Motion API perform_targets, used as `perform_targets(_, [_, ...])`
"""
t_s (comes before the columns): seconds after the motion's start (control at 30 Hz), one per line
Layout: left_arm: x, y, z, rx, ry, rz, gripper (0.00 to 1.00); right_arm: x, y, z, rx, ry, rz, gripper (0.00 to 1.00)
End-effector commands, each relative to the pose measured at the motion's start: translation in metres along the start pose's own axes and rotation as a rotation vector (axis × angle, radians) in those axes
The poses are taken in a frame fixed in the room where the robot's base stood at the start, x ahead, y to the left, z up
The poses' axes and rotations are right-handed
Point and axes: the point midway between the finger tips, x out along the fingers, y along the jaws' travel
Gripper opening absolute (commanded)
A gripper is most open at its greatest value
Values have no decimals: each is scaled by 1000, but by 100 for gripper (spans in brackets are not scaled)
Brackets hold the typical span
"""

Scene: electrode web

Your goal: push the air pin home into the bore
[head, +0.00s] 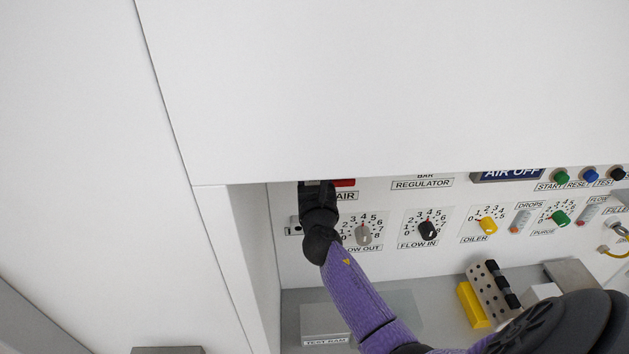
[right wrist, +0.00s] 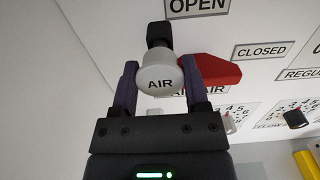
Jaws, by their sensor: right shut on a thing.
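The air pin (right wrist: 160,78) shows in the right wrist view as a round light-grey knob lettered AIR. My right gripper (right wrist: 160,66) is shut on it, one purple finger on each side. A black piece (right wrist: 158,34) stands just beyond the knob; the pin's shank and the bore are hidden, so I cannot tell how deep the pin sits. In the head view my right gripper (head: 318,190) reaches up to the panel's upper left, its fingertips partly hidden by the overhanging white cover. My left gripper is not in view.
A red handle (right wrist: 214,72) lies close beside the right finger, under an OPEN label (right wrist: 197,5). The white cover (head: 400,90) overhangs the panel top. Flow knobs (head: 428,230) are right of my arm. A yellow block (head: 472,304) and a perforated rack (head: 490,290) stand below.

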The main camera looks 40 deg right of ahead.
Motion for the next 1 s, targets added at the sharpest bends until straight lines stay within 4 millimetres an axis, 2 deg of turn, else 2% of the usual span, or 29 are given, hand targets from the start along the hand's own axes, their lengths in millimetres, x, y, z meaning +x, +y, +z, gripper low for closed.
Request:
perform_targets(0.57, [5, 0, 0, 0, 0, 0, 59, 14, 0, 0, -1, -1, 0, 0])
perform_targets(0.6, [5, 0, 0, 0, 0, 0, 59, 15, 0, 0, -1, -1, 0, 63])
perform_targets(0.77, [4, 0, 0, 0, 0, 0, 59, 14, 0, 0, -1, 0, 0, 97])
perform_targets(0.8, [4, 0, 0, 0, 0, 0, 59, 14, 0, 0, -1, 0, 0, 100])
perform_targets(1.0, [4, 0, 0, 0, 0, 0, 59, 14, 0, 0, -1, 0, 0, 100])
